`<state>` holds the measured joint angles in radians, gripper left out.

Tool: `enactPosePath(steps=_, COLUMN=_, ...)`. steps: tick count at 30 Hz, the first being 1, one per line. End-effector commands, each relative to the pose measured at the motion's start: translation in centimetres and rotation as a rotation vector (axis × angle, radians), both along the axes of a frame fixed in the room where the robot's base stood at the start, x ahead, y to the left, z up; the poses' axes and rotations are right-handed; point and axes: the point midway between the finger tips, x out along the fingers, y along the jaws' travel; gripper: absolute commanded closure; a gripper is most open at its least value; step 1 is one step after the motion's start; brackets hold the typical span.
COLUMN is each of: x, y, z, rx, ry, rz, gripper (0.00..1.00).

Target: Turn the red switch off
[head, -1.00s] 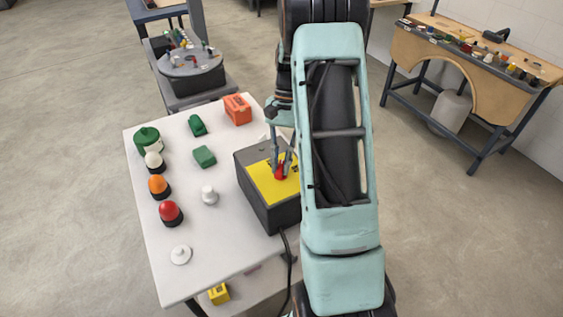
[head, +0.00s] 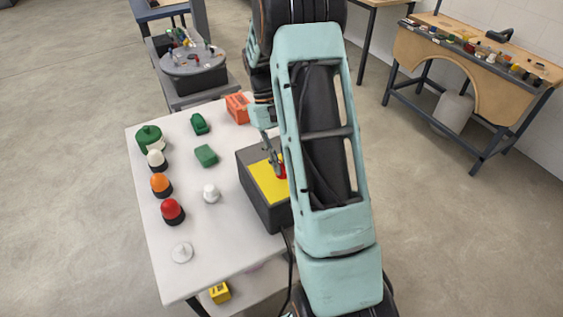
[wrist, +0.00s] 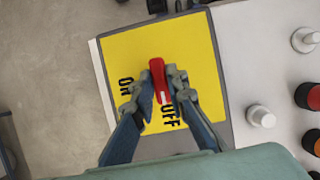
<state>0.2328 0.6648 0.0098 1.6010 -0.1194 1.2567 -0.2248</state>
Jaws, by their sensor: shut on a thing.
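The red switch (wrist: 157,73) sits on the yellow face (wrist: 190,50) of a dark grey box (head: 263,208). In the wrist view it is a red lever with a white line that points at the word OFF; the word ON stands to the left. My gripper (wrist: 157,97) is shut on the red switch, one finger on each side. In the head view my gripper (head: 278,167) is at the box from above, and my arm hides the box's right part. Only a bit of the red switch (head: 282,172) shows there.
On the white table (head: 225,245) stand red (head: 172,210), orange (head: 160,184) and white (head: 156,160) domes, a green button (head: 148,138), green blocks, an orange block (head: 238,107) and white knobs. A workbench (head: 470,60) stands at the far right. The table's front is mostly clear.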

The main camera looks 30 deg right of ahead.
Motion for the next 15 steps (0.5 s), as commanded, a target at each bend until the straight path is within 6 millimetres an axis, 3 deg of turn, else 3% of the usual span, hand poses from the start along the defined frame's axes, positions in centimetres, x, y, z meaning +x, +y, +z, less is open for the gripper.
enactPosePath(steps=15, x=0.07, y=-0.02, z=0.06, rx=-0.001, ry=-0.002, rz=0.048, gripper=1.0)
